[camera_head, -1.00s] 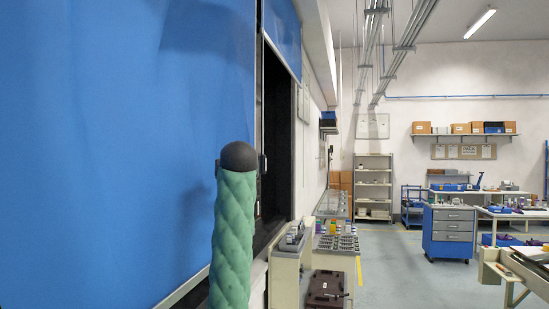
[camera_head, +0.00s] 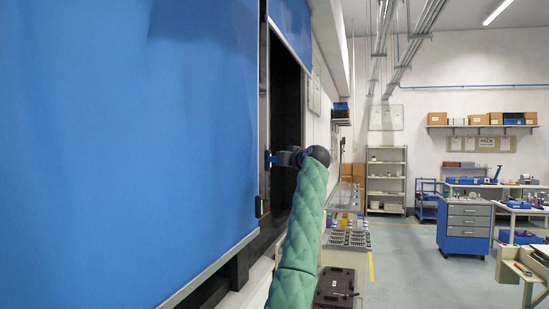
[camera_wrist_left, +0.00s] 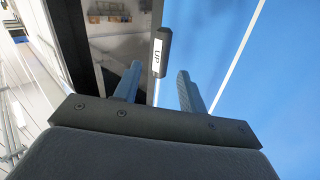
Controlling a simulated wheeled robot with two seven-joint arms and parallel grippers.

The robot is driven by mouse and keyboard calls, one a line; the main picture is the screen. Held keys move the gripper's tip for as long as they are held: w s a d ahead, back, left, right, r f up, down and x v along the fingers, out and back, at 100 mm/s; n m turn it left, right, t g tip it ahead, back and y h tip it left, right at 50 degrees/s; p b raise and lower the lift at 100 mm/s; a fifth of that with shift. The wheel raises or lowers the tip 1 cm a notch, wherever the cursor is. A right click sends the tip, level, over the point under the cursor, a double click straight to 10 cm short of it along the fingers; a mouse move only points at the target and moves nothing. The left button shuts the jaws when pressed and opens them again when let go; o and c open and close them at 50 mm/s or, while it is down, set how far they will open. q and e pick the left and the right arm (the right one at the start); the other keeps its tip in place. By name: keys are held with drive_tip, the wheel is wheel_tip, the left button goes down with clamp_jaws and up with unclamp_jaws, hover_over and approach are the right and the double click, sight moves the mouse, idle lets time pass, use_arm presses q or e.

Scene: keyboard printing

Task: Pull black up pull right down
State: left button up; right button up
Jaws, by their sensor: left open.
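A black handle (camera_wrist_left: 161,50) with a white label reading "UP" is in the left wrist view, at the edge of the blue panel. My left gripper (camera_wrist_left: 157,78) is open, its two blue-grey fingers on either side of the line to the handle. The handle looks just beyond the fingertips; I cannot tell whether they touch it. In the head view my left gripper (camera_head: 271,159) is beside the right edge of the large blue panel (camera_head: 130,140). A small black piece (camera_head: 259,206) sits lower on that edge. My right gripper is not in view.
A dark opening (camera_head: 286,100) lies right of the blue panel. A low bench with holders (camera_head: 346,238) and a brown case (camera_head: 336,286) stand beyond my arm. A blue drawer cabinet (camera_head: 465,228) stands further right. Open floor lies between.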

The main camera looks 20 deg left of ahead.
sight(269, 155)
use_arm(q)
drive_tip(key=shift+w+a+r+n+p, duration=0.35)
drive_tip(key=shift+w+a+r+p, duration=0.1)
drive_tip(key=shift+a+p, duration=0.2)
drive_tip(key=shift+w+a+r+n+p, duration=0.35)
drive_tip(key=shift+w+a+r+p, duration=0.1)
drive_tip(key=shift+a+p, duration=0.15)
drive_tip(key=p+x, duration=0.2)
drive_tip(key=x, duration=0.1)
drive_tip(key=shift+a, duration=0.1)
drive_tip(key=shift+w+a+f+p, duration=0.25)
drive_tip(key=shift+w+a+p, duration=0.1)
drive_tip(key=shift+w+a, duration=0.2)
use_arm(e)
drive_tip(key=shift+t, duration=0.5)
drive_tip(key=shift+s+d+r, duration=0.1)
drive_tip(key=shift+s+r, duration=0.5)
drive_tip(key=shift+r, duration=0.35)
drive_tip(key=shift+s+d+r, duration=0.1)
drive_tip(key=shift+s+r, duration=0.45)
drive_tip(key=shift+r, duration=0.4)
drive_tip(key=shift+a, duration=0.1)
use_arm(q)
clamp_jaws()
